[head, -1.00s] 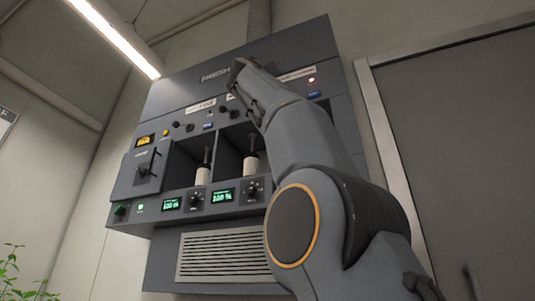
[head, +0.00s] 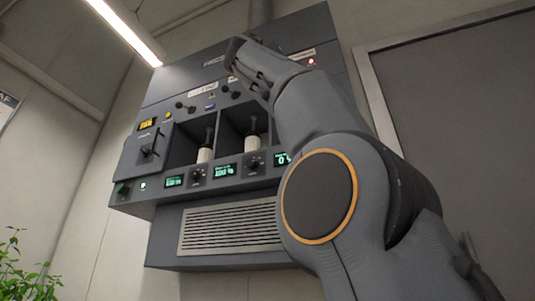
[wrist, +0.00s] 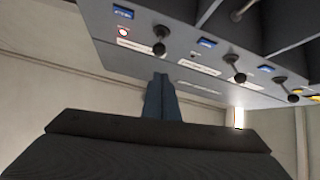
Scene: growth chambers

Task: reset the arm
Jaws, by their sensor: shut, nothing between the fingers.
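My arm rises in front of the grey wall-mounted control panel (head: 165,222) in the head view and hides its right part. My gripper (wrist: 161,80) shows in the wrist view with its fingers together and nothing between them. The underside and front of the panel (wrist: 205,70) lie beyond the fingertips. In the head view the fingers are hard to make out against the panel near its upper middle. I cannot tell the exact gap between gripper and panel, but no contact shows.
Knob-ended levers (wrist: 160,45) stick out of the panel. Two open bays hold white and black bottle-like items (head: 205,150). A vent grille (head: 230,228) is below. A grey door (head: 460,120) stands at right, a green plant (head: 20,275) at lower left.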

